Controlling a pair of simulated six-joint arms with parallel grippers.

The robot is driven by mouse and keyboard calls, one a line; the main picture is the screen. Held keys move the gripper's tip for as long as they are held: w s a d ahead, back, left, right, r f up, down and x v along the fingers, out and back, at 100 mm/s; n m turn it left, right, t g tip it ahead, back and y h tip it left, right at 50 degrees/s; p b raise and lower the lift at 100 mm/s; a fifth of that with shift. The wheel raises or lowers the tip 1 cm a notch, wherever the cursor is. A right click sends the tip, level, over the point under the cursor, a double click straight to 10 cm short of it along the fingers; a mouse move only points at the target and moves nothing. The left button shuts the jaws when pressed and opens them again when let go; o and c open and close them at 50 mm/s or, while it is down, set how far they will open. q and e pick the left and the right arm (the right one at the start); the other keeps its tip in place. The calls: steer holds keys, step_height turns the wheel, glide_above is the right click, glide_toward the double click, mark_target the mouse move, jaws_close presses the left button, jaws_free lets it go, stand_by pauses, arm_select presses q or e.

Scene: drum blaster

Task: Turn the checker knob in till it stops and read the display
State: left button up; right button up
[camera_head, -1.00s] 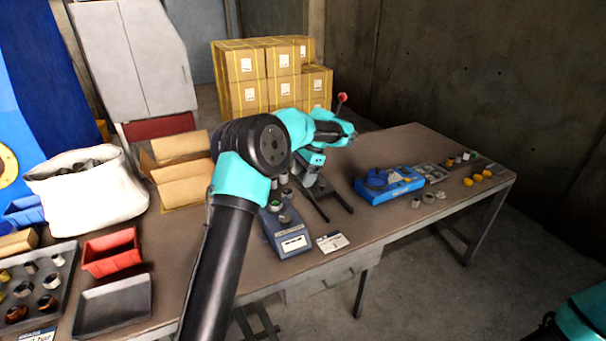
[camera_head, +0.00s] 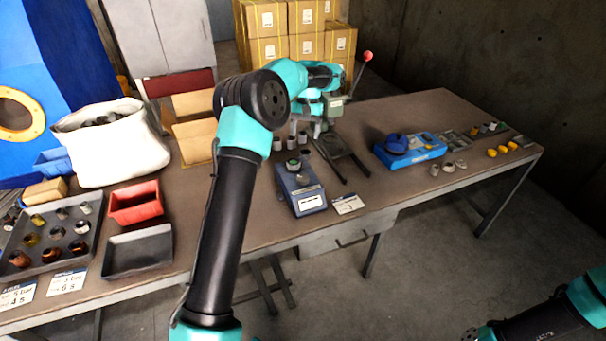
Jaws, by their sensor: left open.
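The checker (camera_head: 308,190) is a small blue-grey box on the table, with a white display (camera_head: 312,203) at its front; any reading is too small to make out. A round green-topped part (camera_head: 293,163) sits at its back, and a small grey round part (camera_head: 302,179) sits in front of that; I cannot tell which is the knob. My left gripper (camera_head: 318,118) is behind the checker, above the table and close to the green lever press (camera_head: 333,105). It is open, its fingers partly hidden by my arm. My right arm shows at lower right, its gripper out of frame.
Several grey cylinders (camera_head: 291,142) stand behind the checker. A white card (camera_head: 348,204) lies right of it. A red bin (camera_head: 136,203), black trays and a white sack (camera_head: 104,143) fill the left.

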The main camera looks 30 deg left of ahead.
mark_target(303, 177)
arm_select(q)
steer(key=a+n+h, duration=0.1)
steer(key=n, duration=0.1)
steer(key=a+n, duration=0.1)
steer(key=n, duration=0.2)
steer(key=a+n+h, duration=0.1)
steer(key=a+n, duration=0.1)
steer(key=shift+s+r+t+h, duration=0.25)
steer(key=shift+r+t+h, duration=0.05)
steer(key=shift+t, duration=0.1)
steer(key=shift+f, duration=0.1)
steer(key=x, duration=1.7)
steer(key=shift+f, duration=0.2)
steer(key=c, duration=0.9)
